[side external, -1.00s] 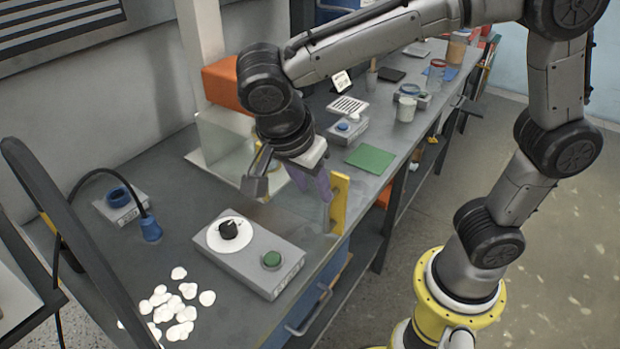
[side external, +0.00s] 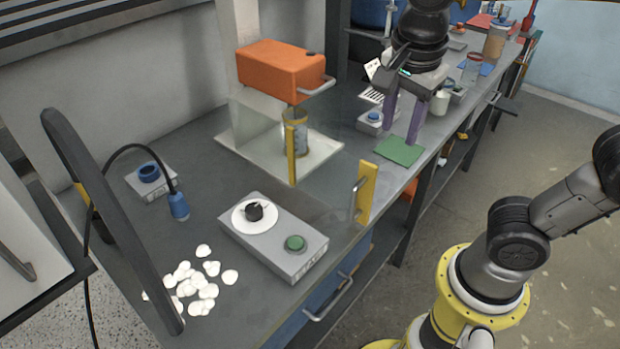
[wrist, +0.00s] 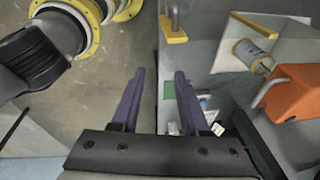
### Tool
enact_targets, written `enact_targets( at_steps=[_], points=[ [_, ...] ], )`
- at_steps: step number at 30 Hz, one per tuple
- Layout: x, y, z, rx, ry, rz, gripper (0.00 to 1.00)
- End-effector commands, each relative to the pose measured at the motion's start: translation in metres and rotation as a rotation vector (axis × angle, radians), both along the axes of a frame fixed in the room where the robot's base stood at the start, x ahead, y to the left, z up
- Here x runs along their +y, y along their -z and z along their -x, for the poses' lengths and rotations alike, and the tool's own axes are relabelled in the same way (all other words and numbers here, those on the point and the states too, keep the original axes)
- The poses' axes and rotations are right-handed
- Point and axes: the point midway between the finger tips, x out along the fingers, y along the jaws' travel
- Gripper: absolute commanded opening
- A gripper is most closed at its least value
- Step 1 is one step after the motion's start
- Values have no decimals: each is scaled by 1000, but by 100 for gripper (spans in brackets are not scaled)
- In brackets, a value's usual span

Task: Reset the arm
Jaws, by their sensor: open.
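My gripper (side external: 402,118) is open and empty, with two purple fingers pointing down. In the side external view it hangs above the bench near the green square mat (side external: 402,150). In the wrist view the open fingers (wrist: 156,100) frame the bench edge and the floor. The mat shows partly beside the right finger in the wrist view. Whether the fingertips touch anything is not clear, but nothing sits between them.
An orange machine (side external: 278,68) stands over a clear cylinder (side external: 296,130). A grey device (side external: 275,240) with a green button and several white shells (side external: 195,290) lie at the front. A yellow handle piece (side external: 366,195) stands at the bench edge. Several containers crowd the back.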

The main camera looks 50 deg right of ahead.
Motion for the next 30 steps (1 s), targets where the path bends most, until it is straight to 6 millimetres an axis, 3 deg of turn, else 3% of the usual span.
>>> enact_targets(
  at_steps=[6,15,24,30],
  points=[
    [-23,4,35,-74,-311,-31,45],
    [-27,23,62,-157,-851,73,45],
    [-18,43,65,-152,-1406,248,45],
    [-16,41,60,-136,-1587,328,45]
  ],
)
